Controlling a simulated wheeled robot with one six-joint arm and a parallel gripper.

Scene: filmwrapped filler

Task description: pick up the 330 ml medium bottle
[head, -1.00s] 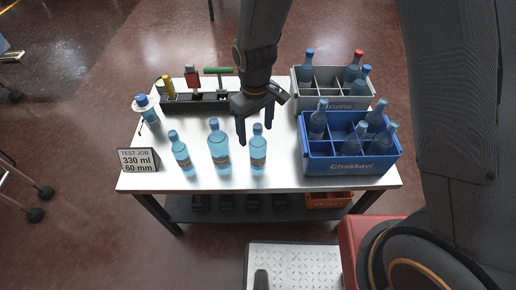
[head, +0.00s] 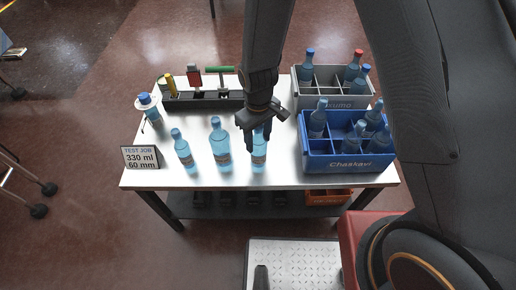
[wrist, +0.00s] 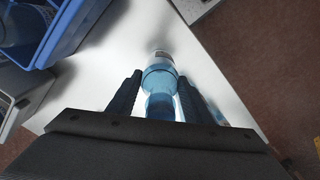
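Three blue bottles stand upright along the front of the white table (head: 210,180): a left one (head: 184,152), a taller middle one (head: 220,146) and a right one (head: 259,159). Their volume labels are too small to read. My gripper (head: 257,138) is over the right bottle, pointing down, and its fingers hide much of the bottle's top. In the wrist view the right bottle (wrist: 160,80) lies between the two open fingers of my gripper (wrist: 160,92), with small gaps on both sides. A sign (head: 141,157) reads "TEST JOB 330 ml 60 mm".
A blue crate (head: 350,164) and a grey crate (head: 340,101) with bottles stand at the right. A black tool rack (head: 205,101) is at the back left. Another bottle (head: 148,110) stands near the left edge.

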